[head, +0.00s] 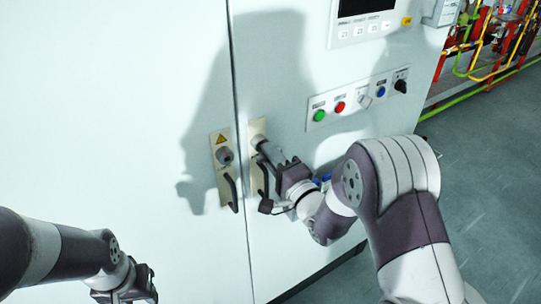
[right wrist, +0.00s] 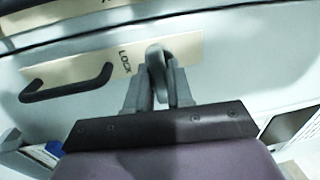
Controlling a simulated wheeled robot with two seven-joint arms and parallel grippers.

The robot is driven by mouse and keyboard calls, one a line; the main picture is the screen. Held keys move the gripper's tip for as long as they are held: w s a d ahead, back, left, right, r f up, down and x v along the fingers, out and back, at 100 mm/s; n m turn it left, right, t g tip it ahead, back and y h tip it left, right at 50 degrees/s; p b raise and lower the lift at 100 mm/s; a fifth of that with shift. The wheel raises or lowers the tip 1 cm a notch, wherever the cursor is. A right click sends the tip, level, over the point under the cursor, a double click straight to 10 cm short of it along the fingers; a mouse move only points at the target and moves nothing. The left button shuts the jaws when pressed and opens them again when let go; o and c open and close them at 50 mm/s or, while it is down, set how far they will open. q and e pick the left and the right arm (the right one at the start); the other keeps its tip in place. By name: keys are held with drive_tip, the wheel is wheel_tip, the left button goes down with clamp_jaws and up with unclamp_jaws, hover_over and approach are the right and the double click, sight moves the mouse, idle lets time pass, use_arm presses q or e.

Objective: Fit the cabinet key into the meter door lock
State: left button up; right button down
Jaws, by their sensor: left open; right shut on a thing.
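The cabinet key shows as a rounded grey piece (right wrist: 156,62) between the fingers of my right gripper (right wrist: 150,88) in the right wrist view. The right gripper is shut on it, at the lock plate (right wrist: 190,50) marked LOCK. In the head view this gripper (head: 268,150) is at the upper part of the right door's beige lock plate (head: 256,127). The key's tip and the keyhole are hidden, so I cannot tell whether the key is inside the lock. My left gripper (head: 136,290) is open and empty at the bottom left, well away from the doors.
A black handle (right wrist: 65,83) sits beside the LOCK marking. The left door has its own plate with a warning triangle (head: 220,139), a round lock (head: 225,156) and a handle (head: 231,193). A button panel (head: 340,106) is to the right. Pipes (head: 490,40) stand behind; the floor is clear.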

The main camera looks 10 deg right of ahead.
drive_tip(key=shift+r+v, duration=0.15)
drive_tip(key=shift+v, duration=1.25)
drive_tip(key=shift+r+v, duration=0.2)
drive_tip(key=shift+v, duration=1.25)
drive_tip(key=shift+p, duration=0.3)
